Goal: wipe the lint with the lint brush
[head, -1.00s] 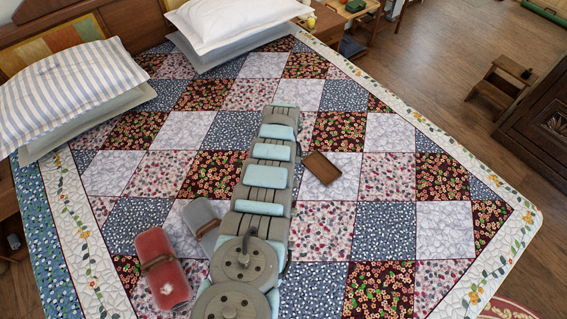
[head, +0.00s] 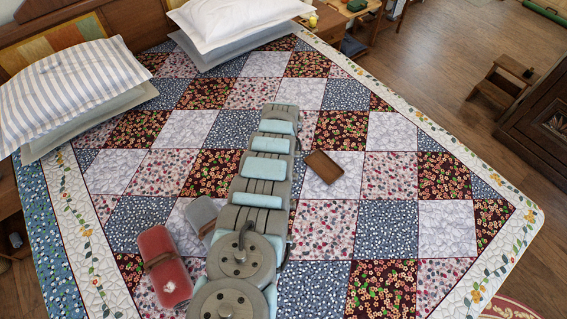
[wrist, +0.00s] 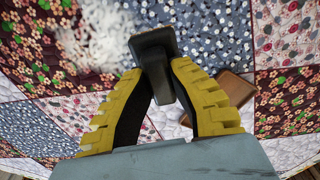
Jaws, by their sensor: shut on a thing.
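My gripper (wrist: 161,82) has yellow ribbed fingers and is shut on the dark lint brush (wrist: 153,43) in the wrist view. The brush's flat dark head sticks out beyond the fingertips, over the patchwork quilt (wrist: 215,30). I cannot tell whether it touches the cloth. A faint whitish fuzzy patch, perhaps lint (wrist: 95,38), lies on the quilt left of the brush head. In the head view my arm hides the gripper, brush and this patch.
A small brown tray (head: 323,168) lies on the bed right of my arm; it also shows in the wrist view (wrist: 236,88). Pillows (head: 75,92) stand at the headboard. The quilt's right side is clear.

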